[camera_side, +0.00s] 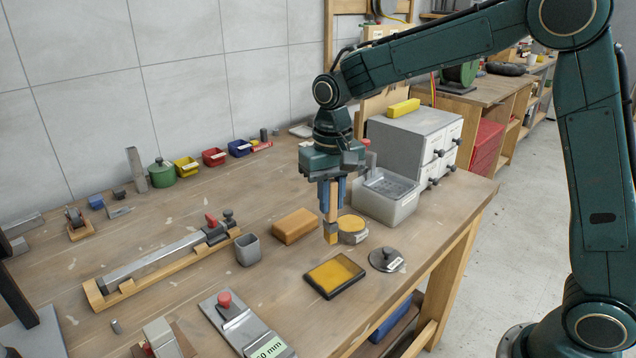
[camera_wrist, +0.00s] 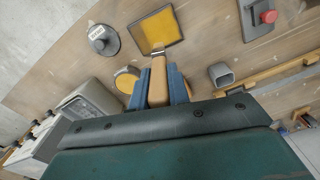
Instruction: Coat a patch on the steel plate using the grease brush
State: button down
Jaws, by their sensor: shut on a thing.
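My gripper (camera_side: 331,203) points down over the bench, its blue fingers shut on the wooden handle of the grease brush (camera_side: 332,236). The brush hangs nearly upright, with its yellow tip lowest. In the wrist view the brush handle (camera_wrist: 158,78) runs between the fingers (camera_wrist: 160,90). A flat square with a dark rim and a yellow face (camera_side: 335,274) lies in front of the brush; it also shows in the wrist view (camera_wrist: 155,29). I cannot tell whether it is the steel plate. A round tin with a yellow top (camera_side: 352,226) stands beside the brush.
A wooden block (camera_side: 295,226) and a grey cup (camera_side: 247,250) stand left of the brush. A grey basin (camera_side: 386,203) is behind right, and a dark round lid with a knob (camera_side: 386,260) is right of the square. Bare bench lies left of the square.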

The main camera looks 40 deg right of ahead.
jog(key=s+d, duration=0.3)
jog(key=s, duration=0.3)
jog(key=shift+f, duration=4.05)
jog(key=shift+w+d, duration=0.5)
jog(key=shift+w, duration=3.55)
jog(key=shift+s, duration=3.8)
notch_tip(320, 180, up, 8)
jog(key=shift+a, duration=0.3)
jog(key=shift+w, duration=0.1)
